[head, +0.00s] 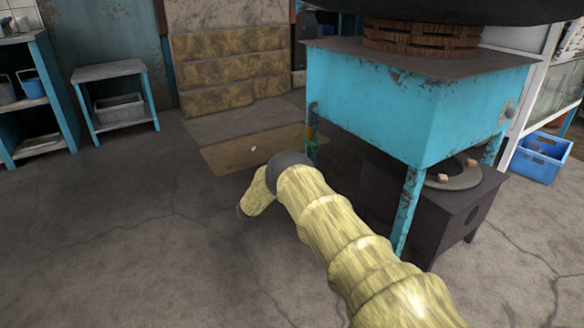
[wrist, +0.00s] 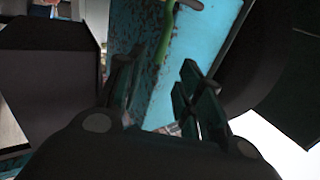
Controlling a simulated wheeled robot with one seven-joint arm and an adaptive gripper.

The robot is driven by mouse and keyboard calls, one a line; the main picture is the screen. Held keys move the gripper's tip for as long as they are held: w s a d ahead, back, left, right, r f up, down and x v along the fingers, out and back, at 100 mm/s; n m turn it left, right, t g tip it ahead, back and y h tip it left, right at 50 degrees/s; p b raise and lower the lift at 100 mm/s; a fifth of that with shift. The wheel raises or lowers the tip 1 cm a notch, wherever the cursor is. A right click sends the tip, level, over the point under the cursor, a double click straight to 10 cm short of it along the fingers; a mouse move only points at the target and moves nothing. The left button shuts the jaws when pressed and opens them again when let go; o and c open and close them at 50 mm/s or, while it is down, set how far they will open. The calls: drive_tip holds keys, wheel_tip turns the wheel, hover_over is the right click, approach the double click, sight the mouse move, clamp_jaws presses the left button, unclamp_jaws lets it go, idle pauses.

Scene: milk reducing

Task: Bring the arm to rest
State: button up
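My arm reaches forward over the floor in the head view, its pale yellow links bent at a dark joint. My gripper (wrist: 158,78) shows in the wrist view with its two dark fingers spread apart and nothing between them. I cannot make out the gripper in the head view. A green, handle-like thing (wrist: 167,35) is beyond the fingers in front of a worn blue surface, and the fingers do not grip it.
A blue metal stand (head: 375,100) bearing a large dark pan (head: 440,10) is close on the right, with a dark stove (head: 450,215) beneath. A small table (head: 108,72) is at the back left. A blue crate (head: 540,157) is far right. Floor at left is clear.

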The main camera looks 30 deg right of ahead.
idle(0.4)
drive_tip(key=s+a+f+n+t+y+p, duration=0.3)
drive_tip(key=a+f+n+t+y+p, duration=0.2)
drive_tip(key=a+f+n+t+y, duration=1.2)
drive_tip(key=s+a+f+n+g+y+p, duration=0.1)
drive_tip(key=s+a+f+n+g, duration=0.15)
drive_tip(key=s+n, duration=0.3)
drive_tip(key=s+a+f+n+g+y+p, duration=0.1)
drive_tip(key=s+a+f+n+g+p, duration=0.15)
drive_tip(key=s+a+n, duration=0.35)
drive_tip(key=s+a+n+g+y+p, duration=0.1)
drive_tip(key=s+a+n+g+y, duration=0.15)
drive_tip(key=s, duration=1.15)
drive_tip(key=s+a+n+g+y+p, duration=0.1)
drive_tip(key=s+a+n+g+y, duration=0.2)
drive_tip(key=s, duration=1.1)
drive_tip(key=s+a+r+n+g+p, duration=0.1)
drive_tip(key=s+r+g, duration=0.2)
drive_tip(key=s, duration=0.5)
drive_tip(key=s+a+r+n+g+p, duration=0.1)
drive_tip(key=s+a+r+g+p, duration=0.2)
drive_tip(key=s, duration=0.6)
wheel_tip(320, 180, up, 38)
drive_tip(key=d+p, duration=0.1)
drive_tip(key=p, duration=3.4)
drive_tip(key=shift+w+d+f+t+p, duration=0.2)
drive_tip(key=shift+w+t+p, duration=0.1)
drive_tip(key=shift+t, duration=0.05)
